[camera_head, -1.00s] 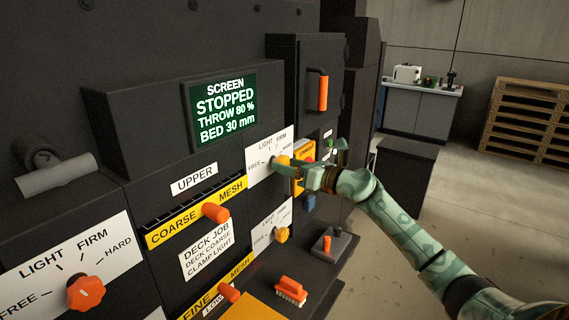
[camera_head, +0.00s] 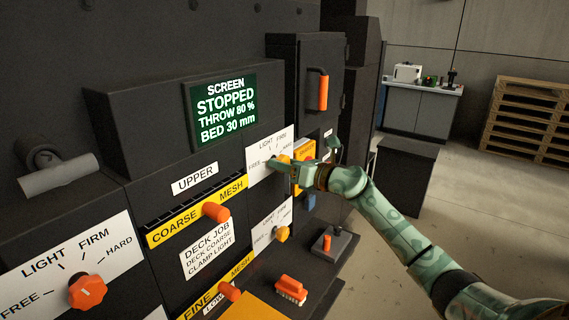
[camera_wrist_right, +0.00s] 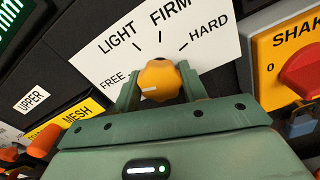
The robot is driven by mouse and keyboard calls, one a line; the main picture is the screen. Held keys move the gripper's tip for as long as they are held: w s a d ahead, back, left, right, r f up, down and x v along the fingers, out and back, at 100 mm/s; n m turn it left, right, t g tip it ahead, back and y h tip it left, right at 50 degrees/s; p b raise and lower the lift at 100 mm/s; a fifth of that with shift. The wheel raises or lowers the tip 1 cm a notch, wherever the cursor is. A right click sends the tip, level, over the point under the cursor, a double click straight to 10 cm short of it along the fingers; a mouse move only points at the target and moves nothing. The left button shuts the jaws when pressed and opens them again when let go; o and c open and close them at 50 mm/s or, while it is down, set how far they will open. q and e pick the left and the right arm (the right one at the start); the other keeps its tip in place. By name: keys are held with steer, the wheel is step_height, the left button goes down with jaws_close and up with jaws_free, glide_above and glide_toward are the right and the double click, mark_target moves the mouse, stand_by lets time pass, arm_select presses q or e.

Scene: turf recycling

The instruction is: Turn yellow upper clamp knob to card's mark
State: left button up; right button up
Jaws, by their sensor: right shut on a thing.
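The yellow upper clamp knob (camera_wrist_right: 159,78) sits on a white dial plate (camera_wrist_right: 212,62) marked FREE, LIGHT, FIRM and HARD. A short white line on the knob points left, towards the FREE side in the wrist view. My right gripper (camera_head: 283,162) is shut on the knob, with one finger on each side of it; it also shows in the wrist view (camera_wrist_right: 160,88). In the head view the fingers hide much of the knob. The job card (camera_head: 207,249) reads DECK JOB, DECK COARSE, CLAMP LIGHT. My left gripper is not in view.
A yellow SHAKE box with a red knob (camera_wrist_right: 303,72) is close right of the dial. A lower yellow knob (camera_head: 282,234) and an orange mesh handle (camera_head: 215,212) are below. An orange brush (camera_head: 291,290) lies on the ledge. The screen (camera_head: 224,108) reads STOPPED.

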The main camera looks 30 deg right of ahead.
steer(key=m+p, duration=0.2)
steer(key=shift+r+m, duration=0.2)
steer(key=shift+m, duration=0.1)
steer(key=m+p, duration=0.2)
steer(key=shift+m+p, duration=0.4)
steer(key=m+p, duration=0.2)
steer(key=m, duration=0.1)
steer(key=shift+d, duration=0.1)
steer(key=shift+f+m+p, duration=0.2)
steer(key=shift+m+p, duration=0.85)
steer(key=shift+m, duration=0.45)
steer(key=o, duration=1)
steer(key=shift+c, duration=0.2)
